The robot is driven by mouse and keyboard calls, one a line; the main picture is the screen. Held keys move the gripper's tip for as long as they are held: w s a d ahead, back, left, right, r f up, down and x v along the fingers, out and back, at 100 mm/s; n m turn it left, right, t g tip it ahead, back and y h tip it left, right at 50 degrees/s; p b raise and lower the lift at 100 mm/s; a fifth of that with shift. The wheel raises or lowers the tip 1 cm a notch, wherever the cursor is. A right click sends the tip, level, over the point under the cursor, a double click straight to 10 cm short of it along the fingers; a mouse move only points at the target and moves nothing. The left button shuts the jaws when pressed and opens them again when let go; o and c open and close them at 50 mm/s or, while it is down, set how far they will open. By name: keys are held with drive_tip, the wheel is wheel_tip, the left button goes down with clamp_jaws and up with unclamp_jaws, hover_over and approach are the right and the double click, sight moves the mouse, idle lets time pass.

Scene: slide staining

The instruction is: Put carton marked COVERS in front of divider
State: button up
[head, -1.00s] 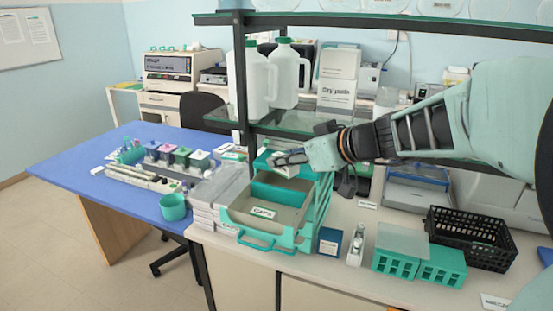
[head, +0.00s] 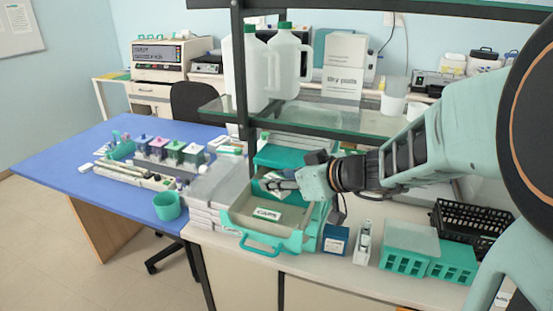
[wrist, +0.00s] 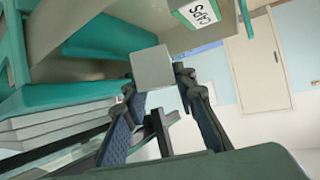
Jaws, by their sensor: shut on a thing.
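My gripper (head: 284,185) is shut on a small pale carton (wrist: 153,67), held over the open drawer (head: 240,222). In the wrist view the carton's plain grey-white face shows between the fingertips; no COVERS marking is readable. In the head view the carton (head: 271,177) is partly hidden by the fingers. The teal divider (wrist: 108,38) crosses the drawer inside; in the head view my gripper and the carton cover much of it. I cannot tell whether the carton touches the drawer floor.
Stacked pale trays (head: 203,208) stand left of the drawer. A blue box (head: 336,239), a small white holder (head: 362,243) and teal racks (head: 405,262) stand to its right. A glass shelf (head: 340,124) with white jugs hangs above and behind. A dark shelf post (head: 243,90) rises behind the drawer.

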drive_tip(key=shift+s, duration=0.15)
drive_tip(key=shift+f+b, duration=0.6)
drive_tip(key=shift+b, duration=0.75)
drive_tip(key=o, duration=1)
drive_tip(key=shift+o, duration=0.2)
drive_tip(key=shift+r, duration=0.1)
